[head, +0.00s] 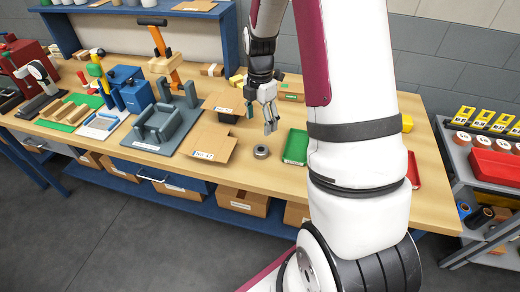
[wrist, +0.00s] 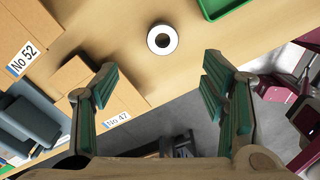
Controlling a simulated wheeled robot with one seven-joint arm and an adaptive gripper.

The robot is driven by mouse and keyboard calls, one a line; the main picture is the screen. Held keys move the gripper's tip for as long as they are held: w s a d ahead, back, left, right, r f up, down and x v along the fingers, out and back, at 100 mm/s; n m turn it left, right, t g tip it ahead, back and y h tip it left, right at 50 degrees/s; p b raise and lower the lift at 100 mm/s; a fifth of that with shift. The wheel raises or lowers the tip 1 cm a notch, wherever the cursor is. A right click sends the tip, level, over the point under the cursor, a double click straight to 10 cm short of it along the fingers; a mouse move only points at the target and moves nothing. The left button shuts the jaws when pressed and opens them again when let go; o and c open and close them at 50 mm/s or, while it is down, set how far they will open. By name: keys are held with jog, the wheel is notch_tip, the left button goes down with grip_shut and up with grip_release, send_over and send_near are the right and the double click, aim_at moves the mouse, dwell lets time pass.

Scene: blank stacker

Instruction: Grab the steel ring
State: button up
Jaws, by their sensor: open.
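The steel ring (head: 261,151) lies flat on the wooden workbench (head: 262,180), near its front edge. In the wrist view the ring (wrist: 162,39) is a grey-white disc with a dark centre hole, beyond the fingertips and roughly midway between them. My gripper (head: 270,122) is above the bench, a little behind the ring in the head view. Its two green-padded fingers (wrist: 160,85) are spread wide with nothing between them. The ring and the fingers are apart.
A green tray (head: 296,147) is right of the ring; its corner also shows in the wrist view (wrist: 222,8). A cardboard box labelled No 47 (head: 208,143) is to the left. Grey-blue fixtures (head: 163,122) stand farther left. Bare bench surrounds the ring.

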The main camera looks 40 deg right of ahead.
aim_at(261, 149)
jog(key=f, duration=0.4)
jog(key=f+p, duration=0.1)
jog(key=f, duration=0.6)
jog(key=shift+s+f+p, duration=0.25)
jog(key=shift+f+p, duration=0.1)
jog(key=shift+f, duration=0.05)
jog(key=shift+c, duration=0.6)
jog(key=c, duration=1.4)
